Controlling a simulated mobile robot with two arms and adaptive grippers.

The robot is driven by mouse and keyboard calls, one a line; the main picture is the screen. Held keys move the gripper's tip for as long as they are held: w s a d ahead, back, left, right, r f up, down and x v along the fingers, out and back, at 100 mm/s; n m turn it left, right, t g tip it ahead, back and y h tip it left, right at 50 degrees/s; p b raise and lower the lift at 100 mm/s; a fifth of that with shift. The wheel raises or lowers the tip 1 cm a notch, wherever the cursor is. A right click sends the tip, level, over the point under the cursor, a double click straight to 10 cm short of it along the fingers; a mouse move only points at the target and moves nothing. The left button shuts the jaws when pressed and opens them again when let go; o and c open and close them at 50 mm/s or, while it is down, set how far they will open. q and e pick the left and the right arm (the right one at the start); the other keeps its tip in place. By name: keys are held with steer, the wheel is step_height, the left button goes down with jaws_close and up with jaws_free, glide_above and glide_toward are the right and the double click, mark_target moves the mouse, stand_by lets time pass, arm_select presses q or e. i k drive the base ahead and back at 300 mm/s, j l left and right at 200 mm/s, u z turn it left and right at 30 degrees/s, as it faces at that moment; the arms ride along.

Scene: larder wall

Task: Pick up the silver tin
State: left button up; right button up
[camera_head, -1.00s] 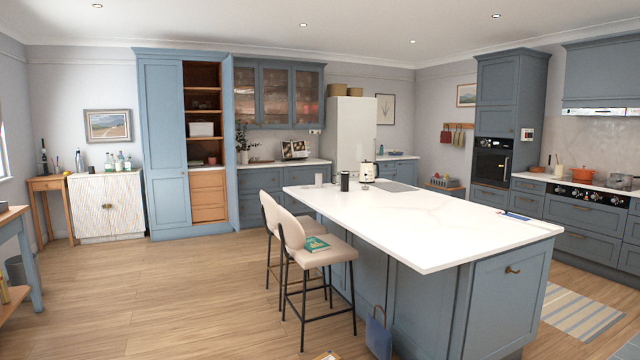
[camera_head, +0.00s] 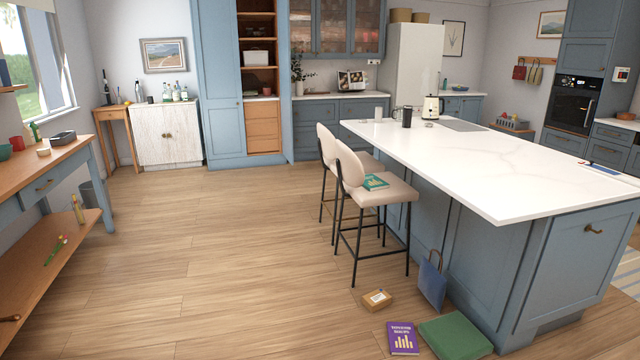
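I cannot make out a silver tin for certain. A small pale grey cylinder (camera_head: 378,114) stands at the far left end of the white island top (camera_head: 500,160); it is too small to tell whether it is a tin. A dark cylinder (camera_head: 407,117) stands to its right, and a cream kettle-like appliance (camera_head: 432,108) is farther right. Neither of my grippers is in view.
A small box (camera_head: 377,299), a purple book (camera_head: 403,338) and a green item (camera_head: 456,336) lie on the floor. The wooden floor (camera_head: 220,260) at left is open.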

mark_target(379, 110)
steer(key=i+u, duration=0.35)
steer(key=i, duration=5.75)
steer(key=i+j+z, duration=0.15)
steer(key=i, duration=0.5)
steer(key=i+j, duration=0.1)
steer(key=i, duration=0.5)
